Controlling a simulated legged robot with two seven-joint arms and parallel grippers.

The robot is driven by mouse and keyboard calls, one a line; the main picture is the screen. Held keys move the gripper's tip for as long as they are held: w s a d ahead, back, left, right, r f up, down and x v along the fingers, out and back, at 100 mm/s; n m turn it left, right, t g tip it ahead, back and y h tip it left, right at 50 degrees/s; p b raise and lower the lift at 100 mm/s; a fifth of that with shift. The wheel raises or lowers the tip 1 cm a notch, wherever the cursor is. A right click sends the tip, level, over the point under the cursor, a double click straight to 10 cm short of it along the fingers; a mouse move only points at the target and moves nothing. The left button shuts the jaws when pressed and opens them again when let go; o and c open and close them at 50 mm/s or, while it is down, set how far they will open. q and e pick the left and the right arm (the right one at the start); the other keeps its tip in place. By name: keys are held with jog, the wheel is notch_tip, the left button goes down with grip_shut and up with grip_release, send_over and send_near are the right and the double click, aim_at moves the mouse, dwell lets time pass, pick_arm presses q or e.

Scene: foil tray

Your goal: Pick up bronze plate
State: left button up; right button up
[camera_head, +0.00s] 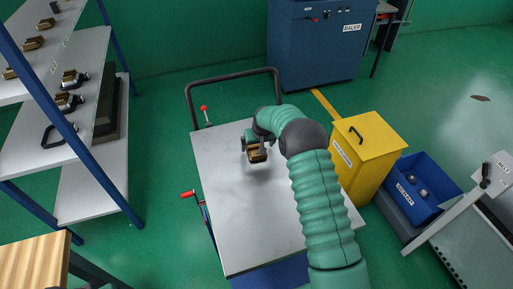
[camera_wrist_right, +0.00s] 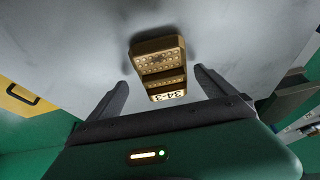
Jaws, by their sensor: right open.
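The bronze plate (camera_head: 257,153) is a small brown-gold block lying on the grey top of a cart (camera_head: 222,240). In the right wrist view the bronze plate (camera_wrist_right: 158,66) shows rows of studs and a white label reading "34-3". My right gripper (camera_head: 256,146) is over it in the head view, and the arm hides part of the cart top. In the right wrist view my right gripper (camera_wrist_right: 162,88) is open, with one finger to each side of the plate and gaps between. My left gripper is not in view.
A shelf rack (camera_head: 90,100) with several similar blocks stands at left. A yellow bin (camera_head: 372,150) and a blue crate (camera_head: 425,190) stand right of the cart. A blue baler (camera_head: 318,50) is behind. The cart top around the plate is clear.

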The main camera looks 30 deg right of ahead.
jog(key=shift+w+f, duration=0.15)
jog(key=shift+f, duration=0.2)
jog(key=shift+w+a, duration=0.1)
jog(key=shift+a, duration=0.15)
jog(key=shift+r, duration=0.1)
jog(key=c, duration=1.4)
grip_shut()
